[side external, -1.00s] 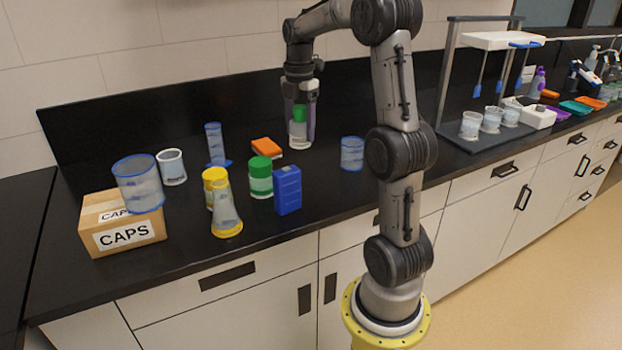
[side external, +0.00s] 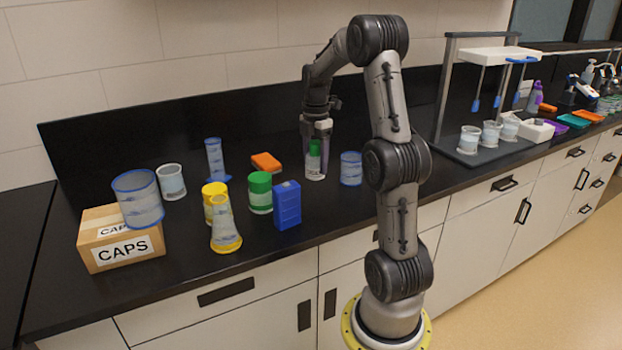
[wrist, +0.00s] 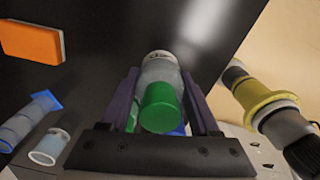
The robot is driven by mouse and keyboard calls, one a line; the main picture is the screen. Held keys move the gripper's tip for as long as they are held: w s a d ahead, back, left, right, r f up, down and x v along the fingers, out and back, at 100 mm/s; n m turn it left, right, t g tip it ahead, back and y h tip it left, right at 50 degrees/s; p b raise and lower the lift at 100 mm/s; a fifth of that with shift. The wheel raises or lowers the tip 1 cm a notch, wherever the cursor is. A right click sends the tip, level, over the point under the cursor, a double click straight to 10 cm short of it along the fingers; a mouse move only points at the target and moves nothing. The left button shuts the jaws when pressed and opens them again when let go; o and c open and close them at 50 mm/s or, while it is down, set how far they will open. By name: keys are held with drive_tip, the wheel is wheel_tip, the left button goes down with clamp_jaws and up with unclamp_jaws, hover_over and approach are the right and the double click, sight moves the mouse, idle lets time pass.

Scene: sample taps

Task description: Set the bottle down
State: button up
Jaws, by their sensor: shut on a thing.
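The bottle (side external: 315,172), clear with a white label and a green cap, is upright in my gripper (side external: 316,150) at the back of the black counter. My gripper points down and is shut on it. In the wrist view the bottle (wrist: 160,70) sits between the two dark fingers of my gripper (wrist: 160,80), its green cap toward the camera. The bottle's base is at or close above the counter; I cannot tell whether it touches.
A blue-rimmed beaker (side external: 351,169) stands just right of the bottle. An orange block (side external: 266,162), a green-lidded jar (side external: 260,194) and a blue box (side external: 287,206) are to the left. A caps box (side external: 122,240) is farther left. Bare black counter lies in front of the bottle.

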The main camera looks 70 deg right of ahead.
drive_tip(key=f, duration=0.1)
drive_tip(key=w+d+f, duration=0.1)
drive_tip(key=d+f, duration=0.1)
drive_tip(key=shift+w+d+f, duration=0.2)
drive_tip(key=shift+w+f, duration=0.05)
drive_tip(key=shift+w, duration=0.1)
drive_tip(key=shift+w+d+f, duration=0.1)
drive_tip(key=shift+d+f, duration=0.05)
drive_tip(key=shift+f, duration=0.8)
drive_tip(key=shift+w+d+f, duration=0.1)
drive_tip(key=shift+d+f, duration=0.05)
drive_tip(key=shift+f, duration=0.8)
drive_tip(key=shift+f, duration=0.15)
drive_tip(key=o, duration=1.3)
